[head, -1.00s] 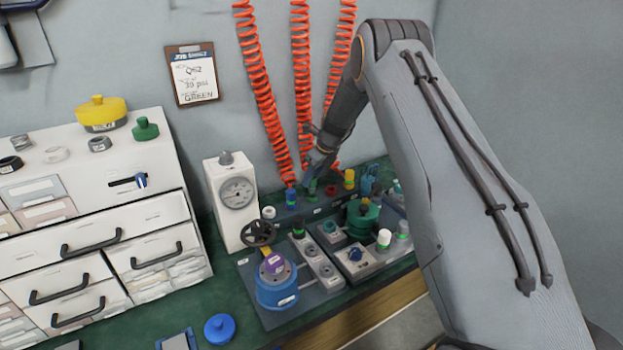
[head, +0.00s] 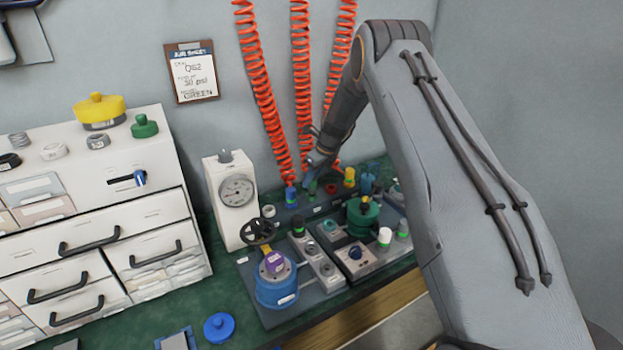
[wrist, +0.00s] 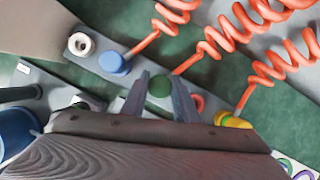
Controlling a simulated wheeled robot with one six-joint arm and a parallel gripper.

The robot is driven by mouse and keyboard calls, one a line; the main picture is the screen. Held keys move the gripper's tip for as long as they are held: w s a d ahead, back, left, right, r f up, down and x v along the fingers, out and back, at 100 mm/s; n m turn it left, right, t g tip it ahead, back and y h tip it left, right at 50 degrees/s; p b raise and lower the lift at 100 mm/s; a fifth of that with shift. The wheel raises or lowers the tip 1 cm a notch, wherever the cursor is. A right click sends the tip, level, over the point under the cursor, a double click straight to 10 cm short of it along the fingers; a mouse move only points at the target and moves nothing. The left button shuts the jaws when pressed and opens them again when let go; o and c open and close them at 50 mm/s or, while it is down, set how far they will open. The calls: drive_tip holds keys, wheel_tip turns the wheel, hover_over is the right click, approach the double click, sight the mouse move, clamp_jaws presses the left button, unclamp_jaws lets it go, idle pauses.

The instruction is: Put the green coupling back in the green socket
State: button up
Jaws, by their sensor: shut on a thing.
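The green coupling (wrist: 160,87) shows in the wrist view between the two fingers of my gripper (wrist: 160,92), which is shut on it. A red coiled hose (wrist: 205,47) runs up from beside it. In the head view my gripper (head: 314,178) is at the back row of the bench, between the blue coupling (head: 291,197) and the yellow coupling (head: 349,177). The green coupling is mostly hidden by my gripper there. The green socket is not clearly visible; I cannot tell whether the coupling is seated in it.
The blue and yellow couplings, each with a coiled red hose (head: 255,90), stand close on either side. A red ring (wrist: 197,103) lies beside my right finger.

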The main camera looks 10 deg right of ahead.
drive_tip(key=shift+f+b, duration=0.45)
drive_tip(key=shift+f, duration=0.4)
drive_tip(key=o, duration=1.2)
drive_tip(key=shift+r, duration=0.1)
drive_tip(key=v, duration=0.7)
drive_tip(key=shift+s+r+b, duration=0.15)
drive_tip(key=shift+r+b, duration=0.1)
drive_tip(key=shift+b, duration=0.15)
